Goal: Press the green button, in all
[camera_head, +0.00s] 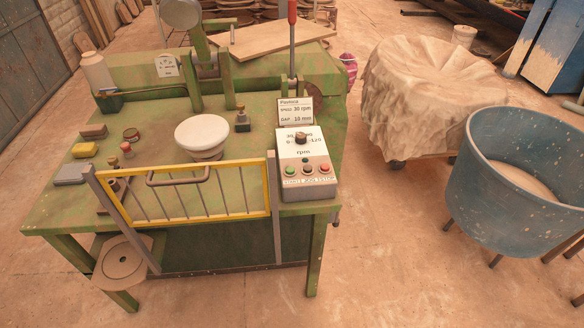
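The green button (290,171) is on the left of a row on the sloped front of a white control box (318,184). A brownish button (307,169) is in the middle and a red button (324,169) is on the right. A small green spot (305,159) shows above the row. A dark rpm knob (301,138) is higher up. The label under the buttons is too small to read surely. The box sits at the right front corner of the green press table (60,215). Neither of my grippers is in view.
A yellow barred guard (187,222) stands at the table front, left of the box. A sign card (295,111) and a red-handled lever (292,45) are behind the box. A blue tub (500,190) and a cloth-covered table (420,90) stand right. The floor in front is clear.

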